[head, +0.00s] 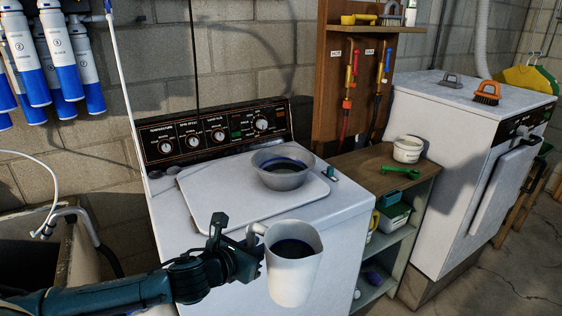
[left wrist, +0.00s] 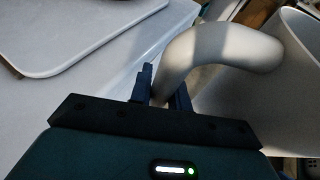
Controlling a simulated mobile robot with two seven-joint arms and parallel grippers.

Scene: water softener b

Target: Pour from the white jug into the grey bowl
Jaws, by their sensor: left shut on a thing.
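The white jug (head: 292,272) is in the head view at the lower middle, upright or nearly so, with dark contents showing inside its mouth. My left gripper (head: 256,246) is shut on the jug's handle at the jug's left side. In the left wrist view the handle (left wrist: 222,48) passes between the fingers (left wrist: 165,88), with the jug's body (left wrist: 265,110) to the right. The grey bowl (head: 281,177) stands on the white washer, behind and above the jug in the picture, apart from it. It has a dark blue band inside. My right gripper is not in view.
The washer (head: 190,215) has a raised lid (head: 215,190) under the bowl and a control panel (head: 215,132) behind. A wooden shelf (head: 350,170) at right holds a white tub (head: 408,148) and a green scoop (head: 399,172). A sink (head: 75,255) is at left.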

